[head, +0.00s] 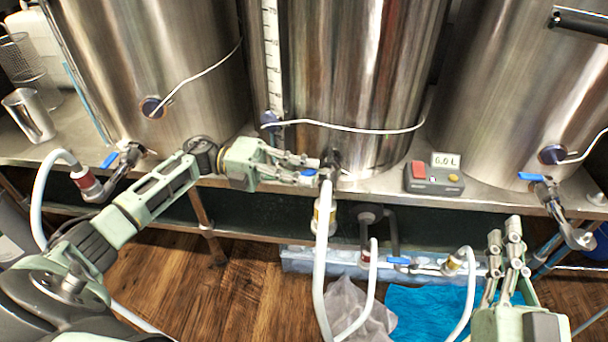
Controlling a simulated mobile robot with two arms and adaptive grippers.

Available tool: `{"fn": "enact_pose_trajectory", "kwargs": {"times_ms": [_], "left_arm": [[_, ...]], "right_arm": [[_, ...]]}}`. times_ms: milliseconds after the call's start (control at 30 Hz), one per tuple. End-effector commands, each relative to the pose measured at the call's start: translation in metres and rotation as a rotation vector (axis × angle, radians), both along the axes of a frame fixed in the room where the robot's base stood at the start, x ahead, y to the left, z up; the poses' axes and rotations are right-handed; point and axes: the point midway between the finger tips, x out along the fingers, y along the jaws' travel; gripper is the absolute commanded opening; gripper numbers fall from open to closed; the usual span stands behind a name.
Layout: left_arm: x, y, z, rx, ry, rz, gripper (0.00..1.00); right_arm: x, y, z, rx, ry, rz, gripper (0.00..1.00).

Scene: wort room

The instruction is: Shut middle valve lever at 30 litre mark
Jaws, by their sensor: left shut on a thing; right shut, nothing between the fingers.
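The middle steel vessel (345,75) stands on the steel bench, with a white marked scale (272,60) up its left side. Its valve is low on the front, and a blue-tipped lever (308,172) points left from it. My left gripper (312,169) is shut on this lever, and its fingers partly hide it. A white hose (321,250) hangs down from this valve. A small control box (433,180) with a display stands right of the valve; the first digit is hard to read. My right gripper (514,250) is shut and empty, low at the right, away from the valve.
Left and right vessels (150,60) have their own blue-handled valves (110,159). Below the bench a pump line has another blue lever (399,261), near a blue cloth (425,308) and clear plastic. A metal cup (29,115) stands far left. Hoses cross the space in front.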

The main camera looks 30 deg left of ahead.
Motion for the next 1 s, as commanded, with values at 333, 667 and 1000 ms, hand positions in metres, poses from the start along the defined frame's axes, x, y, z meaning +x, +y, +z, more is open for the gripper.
{"fn": "enact_pose_trajectory", "kwargs": {"times_ms": [333, 667, 1000], "left_arm": [[0.000, 0.000, -0.001, 0.001, 0.003, 0.000, 0.16], [-0.001, 0.004, -0.001, 0.002, 0.001, 0.001, 0.16], [-0.012, 0.064, -0.001, 0.003, 0.005, 0.004, 0.16]], "right_arm": [[0.000, 0.000, 0.000, 0.000, 0.001, 0.000, 0.00], [0.000, 0.000, -0.001, 0.000, 0.003, 0.001, 0.00], [0.000, 0.000, -0.001, -0.001, 0.003, 0.000, 0.00]]}}
